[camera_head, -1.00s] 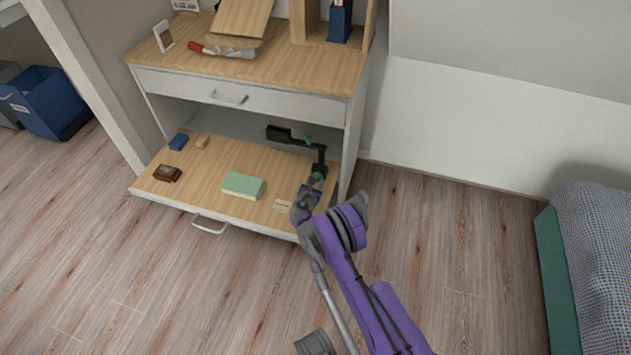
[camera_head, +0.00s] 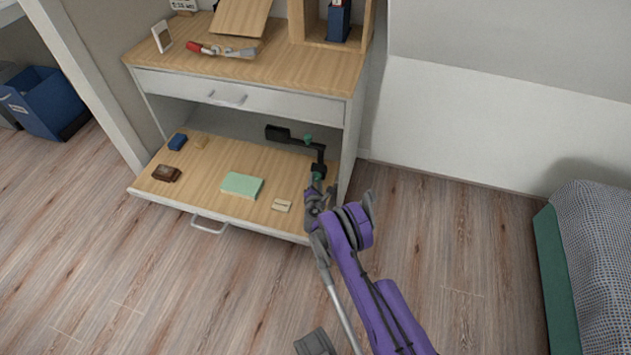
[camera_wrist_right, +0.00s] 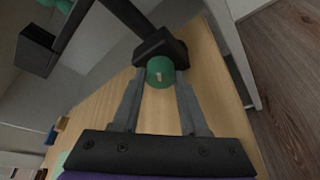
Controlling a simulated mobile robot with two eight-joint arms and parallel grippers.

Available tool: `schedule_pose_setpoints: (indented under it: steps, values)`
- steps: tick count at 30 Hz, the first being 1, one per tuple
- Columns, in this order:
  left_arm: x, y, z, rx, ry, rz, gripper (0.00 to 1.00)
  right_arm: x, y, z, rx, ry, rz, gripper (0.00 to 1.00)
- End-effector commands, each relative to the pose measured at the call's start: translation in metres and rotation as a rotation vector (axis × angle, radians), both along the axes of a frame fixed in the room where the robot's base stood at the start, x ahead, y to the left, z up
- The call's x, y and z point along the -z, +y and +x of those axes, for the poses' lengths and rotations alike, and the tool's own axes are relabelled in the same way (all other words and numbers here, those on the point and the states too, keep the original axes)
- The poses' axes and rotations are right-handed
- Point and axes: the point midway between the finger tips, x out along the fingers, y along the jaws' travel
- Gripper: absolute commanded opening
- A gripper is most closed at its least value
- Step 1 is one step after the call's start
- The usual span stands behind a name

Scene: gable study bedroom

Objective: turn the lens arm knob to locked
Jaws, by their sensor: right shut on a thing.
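The lens arm is a black jointed arm (camera_head: 302,143) standing at the right end of the low pull-out shelf. It has a dark head at its left end and a green part (camera_head: 308,139) near its upper joint. In the right wrist view its green knob (camera_wrist_right: 160,71) with a small pale mark sits at a black block (camera_wrist_right: 158,47). My right gripper (camera_wrist_right: 161,80) is shut on this knob, one finger on each side. In the head view the right gripper (camera_head: 317,182) reaches the arm's lower end, and the knob is small there. My left gripper is not in view.
The low shelf (camera_head: 215,165) also holds a mint-green box (camera_head: 242,186), a small pale block (camera_head: 282,205), a brown item (camera_head: 166,173) and a blue block (camera_head: 177,142). The desk top and drawer are above. The cabinet's right side panel is close to my gripper.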

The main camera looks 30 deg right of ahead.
Motion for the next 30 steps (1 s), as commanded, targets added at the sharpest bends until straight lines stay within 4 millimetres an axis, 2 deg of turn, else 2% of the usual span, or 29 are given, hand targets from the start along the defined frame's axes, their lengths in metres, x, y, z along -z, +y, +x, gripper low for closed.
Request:
schedule_pose_setpoints:
  steps: [15,16,21,30]
  values:
    - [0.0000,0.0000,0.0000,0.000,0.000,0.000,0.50,0.0003,-0.0001,-0.0001,0.000,-0.020,0.017,0.00]
    - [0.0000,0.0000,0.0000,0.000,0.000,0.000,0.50,0.0002,-0.0001,-0.0002,0.000,-0.020,0.017,0.45]
    - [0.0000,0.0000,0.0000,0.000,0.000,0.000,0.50,0.0002,-0.0001,-0.0002,0.000,-0.020,0.017,0.73]
    - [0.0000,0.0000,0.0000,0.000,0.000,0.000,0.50,0.0006,-0.0002,-0.0005,0.001,-0.014,0.012,0.73]
